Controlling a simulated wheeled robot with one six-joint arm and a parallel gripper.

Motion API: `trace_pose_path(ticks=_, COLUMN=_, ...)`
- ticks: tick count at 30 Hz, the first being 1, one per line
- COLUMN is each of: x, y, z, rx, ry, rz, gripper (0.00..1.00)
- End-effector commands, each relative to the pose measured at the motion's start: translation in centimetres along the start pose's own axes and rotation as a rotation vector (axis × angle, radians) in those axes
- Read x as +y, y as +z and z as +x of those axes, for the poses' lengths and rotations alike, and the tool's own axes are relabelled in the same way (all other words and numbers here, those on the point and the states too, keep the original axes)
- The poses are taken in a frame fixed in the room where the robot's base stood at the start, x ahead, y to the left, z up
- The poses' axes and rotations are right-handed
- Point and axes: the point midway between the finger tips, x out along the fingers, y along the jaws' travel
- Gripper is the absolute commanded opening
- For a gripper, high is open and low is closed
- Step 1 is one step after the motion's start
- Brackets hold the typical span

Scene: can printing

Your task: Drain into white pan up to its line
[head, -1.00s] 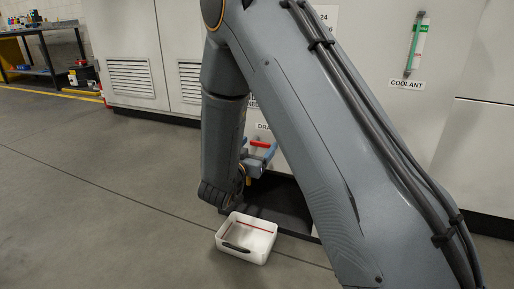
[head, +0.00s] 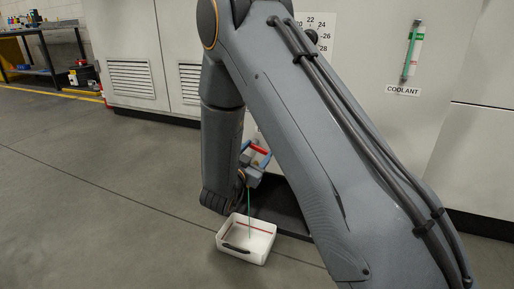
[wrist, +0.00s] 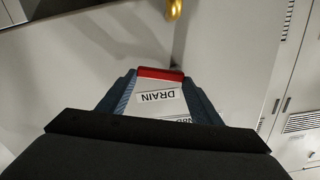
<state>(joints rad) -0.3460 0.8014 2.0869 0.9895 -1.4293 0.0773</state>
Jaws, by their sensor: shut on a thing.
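The white pan (head: 228,247) stands on the floor in front of the machine. It has a red line inside its far wall and a dark handle or slot on its near side. A thin green stream (head: 249,200) falls into it from above. The liquid level in the pan cannot be made out. My gripper (head: 257,160) is shut on the red valve handle (head: 259,149), which is tilted. A brass part (wrist: 174,8) shows at the top edge.
A sight glass (head: 412,55) with green fluid hangs on the machine front above a COOLANT label (head: 403,91). A numbered dial (head: 318,30) is partly hidden by my arm. A dark recess (head: 280,205) lies behind the pan. The floor at left is clear.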

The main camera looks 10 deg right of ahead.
Motion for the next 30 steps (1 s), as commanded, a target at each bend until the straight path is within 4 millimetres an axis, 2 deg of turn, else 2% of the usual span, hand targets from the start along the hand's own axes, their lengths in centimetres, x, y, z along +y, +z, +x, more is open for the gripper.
trace_pose_path(ticks=15, x=0.2, y=0.8, z=0.0, rx=0.001, ry=0.001, rz=0.319, gripper=0.36)
trace_pose_path(ticks=30, x=0.2, y=1.0, z=0.0, rx=0.002, ry=0.002, rz=0.376, gripper=0.36)
